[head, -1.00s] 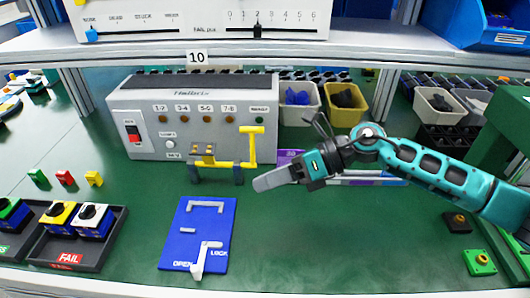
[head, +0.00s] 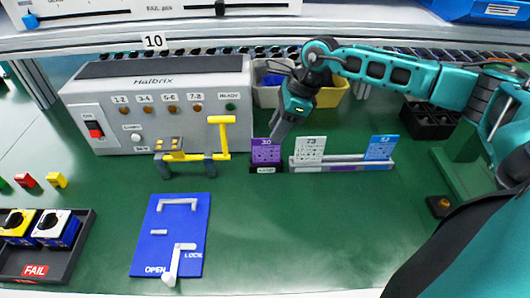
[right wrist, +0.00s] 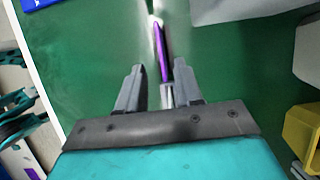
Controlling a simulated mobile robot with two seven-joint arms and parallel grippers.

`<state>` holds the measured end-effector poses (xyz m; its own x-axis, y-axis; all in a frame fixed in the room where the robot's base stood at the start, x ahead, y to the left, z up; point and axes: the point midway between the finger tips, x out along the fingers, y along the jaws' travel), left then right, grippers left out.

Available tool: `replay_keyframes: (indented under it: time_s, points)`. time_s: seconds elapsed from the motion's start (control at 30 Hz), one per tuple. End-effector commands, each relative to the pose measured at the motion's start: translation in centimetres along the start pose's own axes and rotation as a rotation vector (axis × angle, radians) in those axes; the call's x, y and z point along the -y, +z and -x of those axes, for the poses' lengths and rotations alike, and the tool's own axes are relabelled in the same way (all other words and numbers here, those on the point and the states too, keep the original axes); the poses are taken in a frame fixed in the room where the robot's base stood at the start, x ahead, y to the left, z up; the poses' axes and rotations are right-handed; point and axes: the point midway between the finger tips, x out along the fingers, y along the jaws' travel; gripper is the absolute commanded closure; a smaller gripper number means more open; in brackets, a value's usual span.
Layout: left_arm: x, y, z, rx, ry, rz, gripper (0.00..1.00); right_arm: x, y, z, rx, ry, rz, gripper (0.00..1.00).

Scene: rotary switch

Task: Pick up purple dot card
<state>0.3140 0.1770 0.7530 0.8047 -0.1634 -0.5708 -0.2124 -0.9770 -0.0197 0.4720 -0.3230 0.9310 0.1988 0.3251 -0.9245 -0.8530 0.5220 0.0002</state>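The purple dot card (head: 266,153) stands upright in a small black holder (head: 265,169) in front of the grey box's right end. My right gripper (head: 277,136) points down at the card's upper right edge in the head view. In the right wrist view the purple card (right wrist: 161,50) shows edge-on as a thin strip beyond and between the two fingertips (right wrist: 158,72). The fingers are apart, with the card's near end close to the gap. I cannot tell whether they touch it. My left gripper is not in view.
A white card (head: 310,149) and a blue card (head: 380,147) stand in a grey rack (head: 345,166) to the right. The grey box (head: 150,105) and yellow handle (head: 221,140) are to the left. A yellow bin (head: 331,98) is behind.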

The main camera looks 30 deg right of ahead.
Motion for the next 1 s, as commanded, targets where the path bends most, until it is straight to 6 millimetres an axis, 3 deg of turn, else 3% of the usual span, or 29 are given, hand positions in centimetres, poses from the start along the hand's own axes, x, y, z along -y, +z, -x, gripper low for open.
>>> replay_keyframes:
  time_s: [0.6,0.87,1.0]
  points:
    - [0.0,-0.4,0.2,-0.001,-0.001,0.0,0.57,0.2,0.0,-7.0,0.002,0.0,-0.001,0.65]
    - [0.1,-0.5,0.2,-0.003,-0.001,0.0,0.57,0.2,0.0,-7.3,0.002,0.0,-0.001,0.65]
    - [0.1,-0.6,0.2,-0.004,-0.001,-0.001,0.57,0.2,0.0,-7.3,0.001,0.0,-0.001,0.77]
